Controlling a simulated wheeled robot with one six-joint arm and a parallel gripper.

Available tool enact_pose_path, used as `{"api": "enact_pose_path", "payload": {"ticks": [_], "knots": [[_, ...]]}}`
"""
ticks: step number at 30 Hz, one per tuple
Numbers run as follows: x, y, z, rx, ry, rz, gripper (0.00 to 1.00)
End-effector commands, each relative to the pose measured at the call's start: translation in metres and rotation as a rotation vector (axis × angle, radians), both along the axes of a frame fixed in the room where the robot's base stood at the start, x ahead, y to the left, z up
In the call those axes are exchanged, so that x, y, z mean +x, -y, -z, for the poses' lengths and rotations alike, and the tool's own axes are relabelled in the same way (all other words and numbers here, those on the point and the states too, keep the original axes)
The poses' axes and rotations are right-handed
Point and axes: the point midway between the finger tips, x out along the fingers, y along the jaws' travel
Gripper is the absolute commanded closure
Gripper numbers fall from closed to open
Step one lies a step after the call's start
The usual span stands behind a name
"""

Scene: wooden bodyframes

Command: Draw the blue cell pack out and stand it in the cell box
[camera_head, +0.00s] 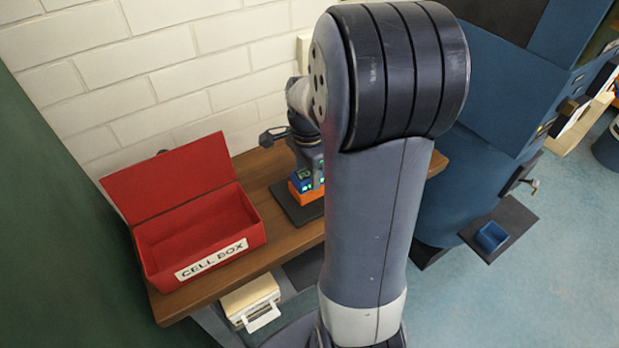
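The red cell box (205,262) stands open on the wooden table with its lid tilted back, and its visible inside is empty. A blue cell pack (302,182) with green lights sits upright at an orange holder (301,196) on a black mat. Another green light shows just right of it, partly hidden by my arm. My gripper (308,160) is right above the blue pack, close to it or touching it. My arm and wrist hide the fingertips, so I cannot tell whether they are around the pack.
The wooden table (259,180) has bare room between the red box and the black mat. A white brick wall stands behind it. A white device (250,300) sits below the table's front edge. A large blue cabinet (450,180) and a small blue container (491,236) are at right.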

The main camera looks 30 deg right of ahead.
Motion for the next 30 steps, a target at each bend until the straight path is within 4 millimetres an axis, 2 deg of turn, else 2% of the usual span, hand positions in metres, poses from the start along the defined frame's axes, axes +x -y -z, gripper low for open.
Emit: {"api": "enact_pose_path", "payload": {"ticks": [2, 10, 30], "knots": [[0.0, 0.0, -0.0001, 0.0, 0.0, 0.0, 0.61], [0.0, 0.0, -0.0001, 0.0, 0.0, 0.0, 0.83], [0.0002, 0.0001, -0.0086, 0.0, 0.001, 0.0, 0.84]]}}
